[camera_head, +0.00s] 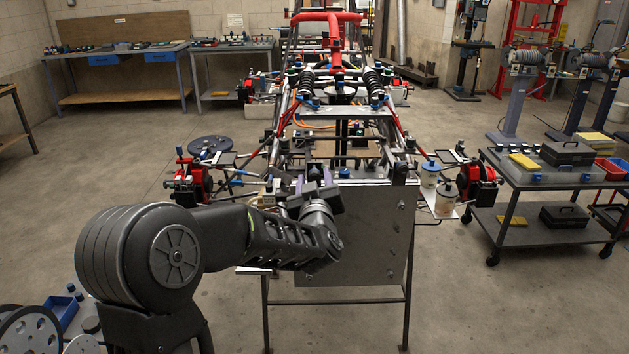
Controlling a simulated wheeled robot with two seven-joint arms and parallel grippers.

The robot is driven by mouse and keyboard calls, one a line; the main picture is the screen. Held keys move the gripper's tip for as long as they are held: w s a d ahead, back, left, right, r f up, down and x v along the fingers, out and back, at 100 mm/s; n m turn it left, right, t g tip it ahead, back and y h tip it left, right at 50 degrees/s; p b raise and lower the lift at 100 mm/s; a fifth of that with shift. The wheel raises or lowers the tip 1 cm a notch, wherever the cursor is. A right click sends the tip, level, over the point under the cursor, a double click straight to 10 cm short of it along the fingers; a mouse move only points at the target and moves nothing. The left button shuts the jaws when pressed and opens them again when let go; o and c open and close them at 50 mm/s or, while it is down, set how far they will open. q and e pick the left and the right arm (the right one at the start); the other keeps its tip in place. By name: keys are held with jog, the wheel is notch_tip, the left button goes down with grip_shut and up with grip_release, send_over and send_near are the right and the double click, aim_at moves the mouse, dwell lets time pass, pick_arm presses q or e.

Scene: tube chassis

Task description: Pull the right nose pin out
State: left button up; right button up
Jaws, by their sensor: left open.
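The tube chassis (340,112) stands on a stand in the middle of the head view. A grey flat panel (375,232) closes its near end. I cannot make out the right nose pin for certain; small dark fittings (399,170) sit at the panel's upper right corner. My left gripper (314,180) is open at the panel's upper left edge, pointing away toward the chassis. Its fingertips are small and dark, and I see nothing held between them. My left forearm covers the lower left of the panel. My right gripper is not in view.
Red hub assemblies flank the chassis at left (194,182) and right (478,178). Canisters (446,198) stand beside the right one. A tool cart (545,185) with cases stands at right. A workbench (122,72) is at back left.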

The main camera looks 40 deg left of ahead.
pick_arm(q)
jog(key=b+v, duration=0.1)
jog(key=v, duration=0.6)
jog(key=shift+s+d+b, duration=0.25)
jog(key=shift+s+b, duration=0.05)
jog(key=w+d+f+m+h, duration=0.3)
jog(key=d+f+h, duration=0.4)
jog(key=d+f, duration=0.4)
jog(key=s+d+f+m+g+h, duration=0.2)
jog(key=d+f, duration=0.3)
jog(key=f, duration=0.4)
jog(key=s+d+f+m+g+h, duration=0.1)
jog(key=s+d+f+g+h, duration=0.15)
jog(key=d+f, duration=0.45)
jog(key=s+d+f+m+g+h, duration=0.1)
jog(key=s+d+f+g, duration=0.3)
jog(key=s+f, duration=0.7)
jog(key=s+d+f+m+g+h, duration=0.2)
jog(key=s+d+f+g, duration=0.3)
jog(key=s+f, duration=0.7)
jog(key=shift+s+d+f, duration=0.3)
jog(key=shift+s+d, duration=0.8)
jog(key=shift+d, duration=0.1)
